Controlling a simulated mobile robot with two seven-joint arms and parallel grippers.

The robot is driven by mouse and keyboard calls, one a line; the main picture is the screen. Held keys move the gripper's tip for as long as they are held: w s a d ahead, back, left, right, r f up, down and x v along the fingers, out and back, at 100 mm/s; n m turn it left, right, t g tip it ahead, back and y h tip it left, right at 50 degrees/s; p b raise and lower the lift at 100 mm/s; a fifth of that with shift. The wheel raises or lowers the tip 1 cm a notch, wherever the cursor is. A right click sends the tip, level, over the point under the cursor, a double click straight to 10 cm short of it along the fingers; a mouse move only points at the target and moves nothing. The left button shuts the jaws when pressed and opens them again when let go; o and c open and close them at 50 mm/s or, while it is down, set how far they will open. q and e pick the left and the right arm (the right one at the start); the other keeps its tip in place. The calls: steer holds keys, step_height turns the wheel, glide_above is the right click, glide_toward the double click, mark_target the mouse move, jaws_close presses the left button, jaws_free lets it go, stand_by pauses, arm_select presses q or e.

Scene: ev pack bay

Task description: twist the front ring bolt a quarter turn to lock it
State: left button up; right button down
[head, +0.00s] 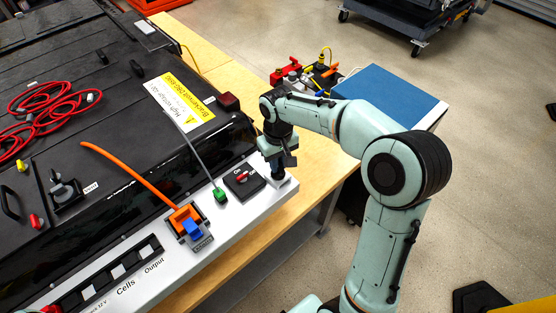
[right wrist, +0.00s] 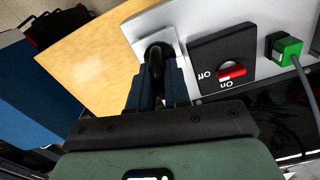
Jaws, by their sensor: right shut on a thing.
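The front ring bolt (right wrist: 157,55) is a black ring at the white corner of the pack's front ledge, seen in the right wrist view. My right gripper (right wrist: 158,92) has its two dark blue fingers on either side of the ring and is shut on it. In the head view my right gripper (head: 278,173) points down at the ledge's right end. There its fingers hide most of the bolt. The bolt's exact turn angle cannot be told. My left gripper is not in view.
A black switch plate with a red On/Off knob (head: 241,178) sits close beside the bolt. A green connector (head: 220,195) and an orange connector (head: 184,214) lie further left.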

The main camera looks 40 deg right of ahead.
steer(key=shift+w+n, duration=0.1)
steer(key=shift+n, duration=1.1)
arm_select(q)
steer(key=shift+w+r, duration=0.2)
arm_select(e)
steer(key=c, duration=1)
jaws_free()
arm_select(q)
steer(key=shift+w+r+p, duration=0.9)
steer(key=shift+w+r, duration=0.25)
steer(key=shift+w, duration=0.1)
arm_select(e)
step_height(320, 180, up, 13)
steer(key=shift+r, duration=0.2)
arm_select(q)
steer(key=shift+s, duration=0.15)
